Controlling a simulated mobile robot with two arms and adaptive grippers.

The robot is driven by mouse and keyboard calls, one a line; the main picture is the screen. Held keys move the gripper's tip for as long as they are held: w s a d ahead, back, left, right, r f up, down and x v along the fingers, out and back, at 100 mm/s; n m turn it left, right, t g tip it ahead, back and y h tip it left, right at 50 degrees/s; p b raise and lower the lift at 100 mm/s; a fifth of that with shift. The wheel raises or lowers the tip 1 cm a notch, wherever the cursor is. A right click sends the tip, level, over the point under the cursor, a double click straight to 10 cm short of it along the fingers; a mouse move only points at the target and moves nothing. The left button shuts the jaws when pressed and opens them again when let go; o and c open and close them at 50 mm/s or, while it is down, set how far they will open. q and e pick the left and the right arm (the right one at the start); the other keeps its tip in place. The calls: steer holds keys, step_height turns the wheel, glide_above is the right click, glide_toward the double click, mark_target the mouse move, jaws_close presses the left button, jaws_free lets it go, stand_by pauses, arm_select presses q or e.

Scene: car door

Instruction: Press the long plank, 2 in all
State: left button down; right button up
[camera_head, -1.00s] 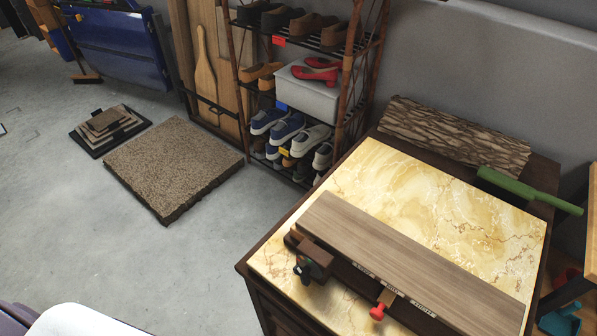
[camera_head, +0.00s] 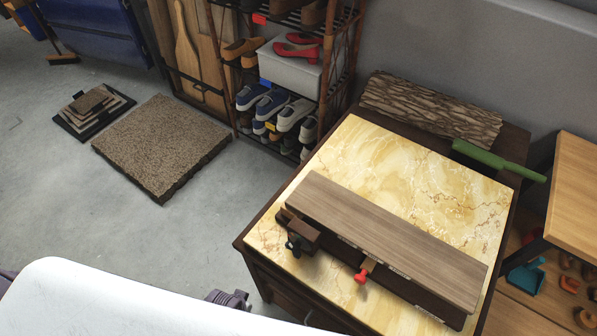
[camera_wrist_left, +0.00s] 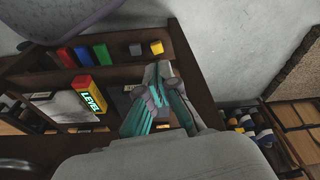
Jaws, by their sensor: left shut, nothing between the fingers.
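The long plank (camera_head: 385,240) is a brown wooden board lying slantwise over a dark base on the yellow marble-topped cabinet (camera_head: 400,165). Along its front side are small labels, a red knob (camera_head: 361,276) and a dark clamp-like block (camera_head: 302,233). My left gripper (camera_wrist_left: 150,118), grey with teal parts, shows in the left wrist view; it is shut and empty. It is not seen touching the plank, which I cannot make out in that view. My right gripper is not in view.
A bark-textured log block (camera_head: 430,108) and a green-handled tool (camera_head: 495,160) lie behind the marble. A shoe rack (camera_head: 328,75) stands behind left. The wrist view shows a dark shelf with coloured blocks (camera_wrist_left: 102,53) and a yellow LEVEL box (camera_wrist_left: 90,95). Grey floor is open at left.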

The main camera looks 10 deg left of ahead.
arm_select(q)
steer(key=w+d+r+p, duration=0.1)
steer(key=w+r+p, duration=0.4)
steer(key=r, duration=1.1)
steer(key=w+d+r+t+h, duration=0.1)
steer(key=w+r, duration=0.2)
steer(key=w, duration=0.2)
steer(key=w+d+r+n+t+h+p, duration=0.1)
steer(key=w+d+r, duration=0.1)
steer(key=w+r, duration=0.2)
steer(key=w+d+r+t+h+p, duration=0.1)
steer(key=w+r, duration=0.2)
steer(key=w, duration=0.3)
steer(key=shift+w+d+r+n, duration=0.1)
steer(key=shift+d+r+n, duration=0.2)
step_height(320, 180, up, 10)
steer(key=n+t+h+p, duration=0.1)
steer(key=h+p, duration=0.1)
steer(key=h, duration=0.1)
glide_above(306, 180)
steer(key=s+a, duration=0.2)
steer(key=a, duration=0.1)
steer(key=shift+d+f, duration=0.1)
steer(key=shift+d, duration=0.1)
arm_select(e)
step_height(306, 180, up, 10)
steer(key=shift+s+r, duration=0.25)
